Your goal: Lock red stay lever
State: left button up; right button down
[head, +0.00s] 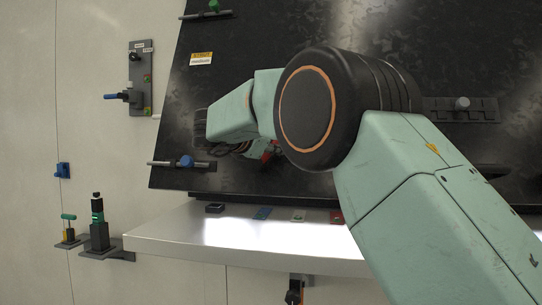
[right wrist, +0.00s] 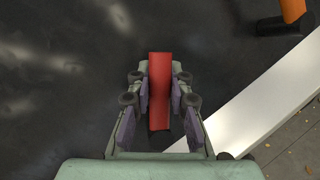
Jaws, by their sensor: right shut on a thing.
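A red lever (right wrist: 160,65) stands out from the dark panel in the middle of the right wrist view. My right gripper (right wrist: 160,78) is shut on it, with a finger on each side of its long bar. In the head view only a small red bit (head: 267,156) shows below my right forearm, and the rest of the lever and its mount are hidden behind my arm. I cannot tell the lever's lock position. My left gripper is in neither view.
The dark panel (head: 440,60) leans behind a white shelf (head: 235,235) carrying small coloured pieces. A blue-knobbed rod (head: 186,161) sits at the panel's lower left. Other handles are on the left wall. An orange handle (right wrist: 292,10) is at upper right in the wrist view.

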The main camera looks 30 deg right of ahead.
jog(key=shift+s+d+f+m+g+y+b, duration=0.1)
jog(key=shift+s+f+m+g+y+b, duration=0.4)
jog(key=shift+m+b, duration=1.05)
jog(key=shift+s+d+f+m+g+y+b, duration=0.15)
jog(key=shift+s+f+m+y+b, duration=0.4)
jog(key=shift+f+m+b, duration=0.95)
jog(key=shift+s+d+f+m+g+y+b, duration=0.1)
jog(key=shift+s+f+m+g+y+b, duration=0.4)
jog(key=shift+m+b, duration=1.1)
jog(key=shift+w+a+r+m+y+p, duration=0.15)
jog(key=shift+m+y+p, duration=0.1)
jog(key=shift+m+p, duration=0.2)
jog(key=c, duration=1.2)
grip_release()
jog(key=shift+r, duration=0.1)
jog(key=v, duration=1.2)
